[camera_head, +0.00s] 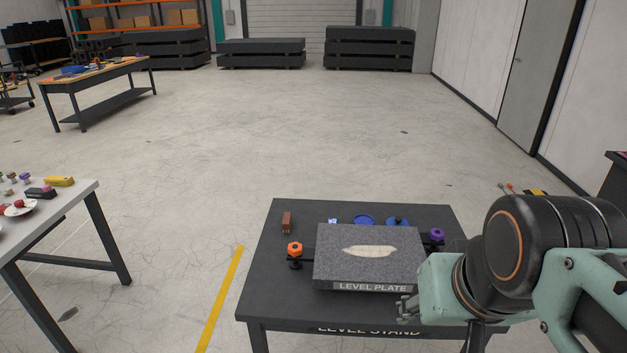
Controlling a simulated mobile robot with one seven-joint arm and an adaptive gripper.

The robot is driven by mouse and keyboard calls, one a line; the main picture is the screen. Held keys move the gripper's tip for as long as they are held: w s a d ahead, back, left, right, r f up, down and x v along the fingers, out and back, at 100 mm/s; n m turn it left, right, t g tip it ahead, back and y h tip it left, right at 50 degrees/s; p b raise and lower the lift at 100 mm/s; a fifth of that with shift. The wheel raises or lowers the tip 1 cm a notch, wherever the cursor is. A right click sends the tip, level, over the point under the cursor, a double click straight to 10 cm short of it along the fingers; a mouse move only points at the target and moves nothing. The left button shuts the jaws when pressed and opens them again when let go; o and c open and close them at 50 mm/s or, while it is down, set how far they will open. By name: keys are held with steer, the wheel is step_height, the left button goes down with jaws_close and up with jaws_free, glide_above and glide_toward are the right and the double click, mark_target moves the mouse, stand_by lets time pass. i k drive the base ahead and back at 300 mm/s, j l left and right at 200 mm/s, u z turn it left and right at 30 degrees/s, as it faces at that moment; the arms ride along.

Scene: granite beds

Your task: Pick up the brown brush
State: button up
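A small brown block-like object (286,222), which looks like the brown brush, stands near the back left corner of the dark level stand table (262,275). It is apart from the grey granite level plate (330,268) to its right. My gripper (406,309) is at the front right of the plate, well to the right of and nearer than the brown object. Its fingers are small and partly hidden by my arm, so their opening and any contact with the plate are unclear.
An orange knob (295,249) stands left of the plate and a purple knob (437,235) right of it. Blue round items (364,219) lie behind the plate. A white table (60,215) with several small things is at left. The floor between the tables is clear.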

mark_target(287, 218)
steer(key=i+j+u, duration=0.1)
steer(key=j+u, duration=0.15)
steer(key=i+j+u, duration=0.15)
steer(key=j+u, duration=0.15)
steer(key=i+j+u, duration=0.25)
steer(key=j, duration=0.15)
steer(key=i+j+u, duration=0.15)
steer(key=j+u, duration=0.3)
steer(key=i+j+u, duration=0.15)
steer(key=u, duration=0.3)
steer(key=i+j+u, duration=0.2)
steer(key=i, duration=0.25)
steer(key=i+j+u, duration=0.25)
steer(key=i, duration=0.2)
steer(key=i+z, duration=0.95)
steer(key=i+l+z, duration=0.1)
steer(key=z, duration=0.25)
steer(key=i+z, duration=0.85)
steer(key=z, duration=0.15)
steer(key=i+z, duration=0.45)
steer(key=z, duration=0.25)
